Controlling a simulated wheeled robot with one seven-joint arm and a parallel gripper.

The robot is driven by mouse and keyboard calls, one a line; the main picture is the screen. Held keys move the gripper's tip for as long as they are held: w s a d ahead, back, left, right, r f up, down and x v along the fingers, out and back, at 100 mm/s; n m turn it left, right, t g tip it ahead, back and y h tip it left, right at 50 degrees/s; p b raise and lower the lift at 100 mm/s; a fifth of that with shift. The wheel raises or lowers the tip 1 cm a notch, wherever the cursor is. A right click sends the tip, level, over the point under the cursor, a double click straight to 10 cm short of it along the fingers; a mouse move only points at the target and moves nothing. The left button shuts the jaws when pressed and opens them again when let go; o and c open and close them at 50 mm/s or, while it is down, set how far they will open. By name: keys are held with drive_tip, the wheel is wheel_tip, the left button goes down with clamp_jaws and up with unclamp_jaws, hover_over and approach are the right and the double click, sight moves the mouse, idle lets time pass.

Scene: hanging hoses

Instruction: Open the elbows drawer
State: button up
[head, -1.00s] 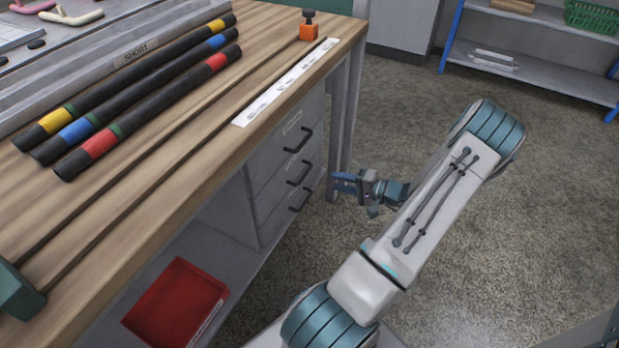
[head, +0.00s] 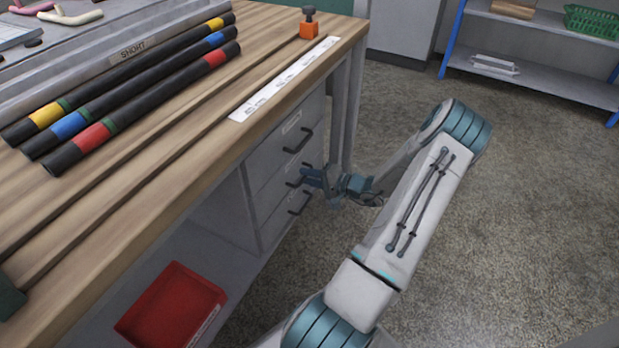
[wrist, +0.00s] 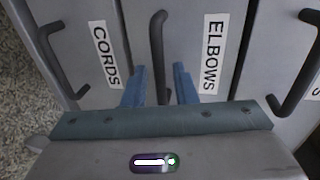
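The elbows drawer (wrist: 205,20) is the middle one of a stack of three, with an ELBOWS label (wrist: 212,55) in the wrist view. Its dark bar handle (wrist: 157,55) stands between my two blue fingers in that view. My gripper (head: 308,177) is at the middle drawer's height in the head view, and it also shows in the wrist view (wrist: 160,85). It is open, with a finger on each side of the handle and gaps between. I cannot tell how far the fingers reach past the bar. The drawer looks closed.
The CORDS drawer's handle (wrist: 62,60) is below and the top drawer's handle (wrist: 298,65) above. The workbench (head: 150,175) overhangs the drawers, with a leg (head: 345,110) beside them. A red bin (head: 172,305) sits on its lower shelf. Floor to the right is clear.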

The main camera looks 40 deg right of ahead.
clamp_jaws()
drive_tip(key=shift+s, duration=0.1)
drive_tip(key=f+v, duration=0.2)
drive_tip(key=v, duration=0.9)
drive_tip(key=s+f+v, duration=0.1)
drive_tip(key=f+v, duration=0.1)
drive_tip(key=v, duration=0.9)
drive_tip(key=shift+d+f, duration=0.35)
drive_tip(key=shift+d, duration=0.05)
drive_tip(key=shift+o, duration=1.5)
unclamp_jaws()
drive_tip(key=p+v, duration=0.3)
drive_tip(key=v, duration=1.1)
drive_tip(key=shift+p, duration=0.35)
